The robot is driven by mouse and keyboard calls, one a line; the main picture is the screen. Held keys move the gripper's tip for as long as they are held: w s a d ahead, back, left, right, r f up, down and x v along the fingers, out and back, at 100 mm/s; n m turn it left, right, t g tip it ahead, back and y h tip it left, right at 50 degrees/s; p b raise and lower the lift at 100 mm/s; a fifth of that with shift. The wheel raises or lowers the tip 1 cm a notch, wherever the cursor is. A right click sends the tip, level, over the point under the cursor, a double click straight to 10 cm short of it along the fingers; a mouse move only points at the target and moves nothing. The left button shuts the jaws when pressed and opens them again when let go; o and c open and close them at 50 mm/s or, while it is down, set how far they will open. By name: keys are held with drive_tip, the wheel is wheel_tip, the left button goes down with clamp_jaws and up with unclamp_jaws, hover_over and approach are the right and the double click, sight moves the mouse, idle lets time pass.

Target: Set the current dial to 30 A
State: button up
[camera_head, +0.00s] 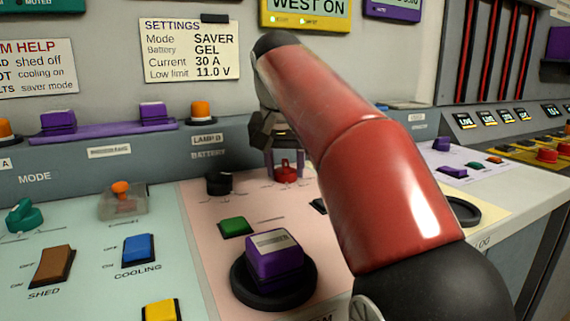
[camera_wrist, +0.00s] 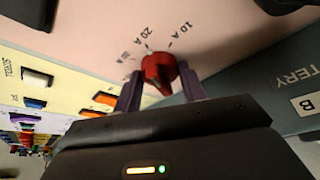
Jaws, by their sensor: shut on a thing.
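The red current dial (camera_head: 287,173) stands on the pink panel, below and behind my red arm. In the wrist view the same dial (camera_wrist: 158,68) sits between the two purple fingers of my gripper (camera_wrist: 160,88), which is shut on it. The marks 10 A and 20 A show on the panel beside the dial, with a third mark too blurred to read. I cannot tell which mark the dial points to. In the head view my gripper (camera_head: 279,157) reaches down over the dial from above. The settings card (camera_head: 190,50) reads Current 30 A.
A black knob (camera_head: 219,183) is close on the left of the dial. A green button (camera_head: 235,226) and a purple block on a round black base (camera_head: 274,258) lie nearer. An orange lamp (camera_head: 201,111) stands on the ledge behind.

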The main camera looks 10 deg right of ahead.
drive_tip(key=shift+n, duration=0.4)
drive_tip(key=n+p, duration=0.1)
drive_tip(key=n+y+p, duration=0.1)
drive_tip(key=n, duration=0.1)
drive_tip(key=shift+d+r+n+t+y, duration=0.15)
drive_tip(key=shift+d+n+t+y, duration=0.05)
drive_tip(key=shift+n+t+y, duration=0.1)
drive_tip(key=shift+n+y+p, duration=0.8)
drive_tip(key=shift+n+p, duration=0.05)
drive_tip(key=shift+n, duration=1.45)
drive_tip(key=o, duration=1)
drive_tip(key=v, duration=0.7)
drive_tip(key=shift+d+r, duration=0.2)
drive_tip(key=shift+r, duration=0.05)
